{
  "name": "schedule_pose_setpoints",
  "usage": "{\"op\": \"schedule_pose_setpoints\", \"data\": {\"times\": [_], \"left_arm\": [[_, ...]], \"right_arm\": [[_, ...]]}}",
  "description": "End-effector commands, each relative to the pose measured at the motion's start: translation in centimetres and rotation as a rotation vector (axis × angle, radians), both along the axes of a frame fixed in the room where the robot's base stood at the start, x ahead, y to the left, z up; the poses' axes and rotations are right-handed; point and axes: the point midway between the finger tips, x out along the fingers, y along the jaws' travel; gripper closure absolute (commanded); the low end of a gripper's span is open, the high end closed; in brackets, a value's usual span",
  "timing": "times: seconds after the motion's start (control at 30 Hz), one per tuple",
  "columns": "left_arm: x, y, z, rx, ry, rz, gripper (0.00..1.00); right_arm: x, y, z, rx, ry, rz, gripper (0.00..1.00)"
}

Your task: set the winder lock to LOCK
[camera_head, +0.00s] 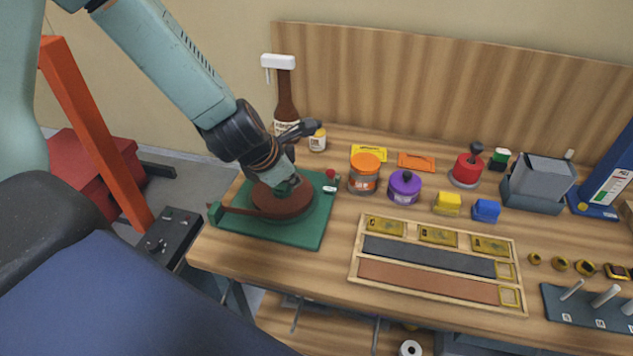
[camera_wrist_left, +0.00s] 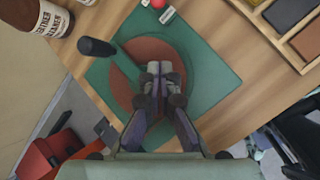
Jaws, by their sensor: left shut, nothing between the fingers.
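The winder is a green base plate (camera_head: 300,236) with a brown round disc (camera_head: 265,205) on top. The plate (camera_wrist_left: 215,100) and disc (camera_wrist_left: 122,95) also show in the left wrist view. A dark handle (camera_wrist_left: 97,47) stands at the plate's upper left there. I cannot read the label. My left gripper (camera_head: 288,187) is shut and empty over the disc, apart from the knob. My right gripper is not in view.
A brown bottle (camera_head: 286,95) and a small jar (camera_head: 318,140) stand behind the winder. An orange-lidded can (camera_head: 364,175) and a purple tin (camera_head: 404,187) stand to its right. A wooden tray (camera_head: 355,262) lies front right. Bare table (camera_head: 290,264) shows in front.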

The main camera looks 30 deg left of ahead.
Motion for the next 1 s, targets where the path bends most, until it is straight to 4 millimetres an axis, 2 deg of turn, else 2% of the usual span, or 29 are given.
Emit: {"op": "schedule_pose_setpoints", "data": {"times": [0.03,0.33,0.4,0.63,1.0], "left_arm": [[0.4,0.0,-1.1,0.004,0.002,-0.004,1.0],[3.0,-0.2,-5.2,0.004,0.001,-0.005,1.0],[3.8,-0.7,-4.3,0.004,-0.002,-0.004,1.0],[5.6,-1.9,-3.6,0.002,-0.001,-0.004,1.0],[6.1,-2.3,-3.4,-0.001,0.001,0.0,1.0]], "right_arm": [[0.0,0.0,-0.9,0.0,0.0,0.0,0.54],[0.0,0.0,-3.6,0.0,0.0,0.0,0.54],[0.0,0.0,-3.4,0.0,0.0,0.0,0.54],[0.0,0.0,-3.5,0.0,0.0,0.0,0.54],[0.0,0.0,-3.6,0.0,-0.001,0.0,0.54]]}}
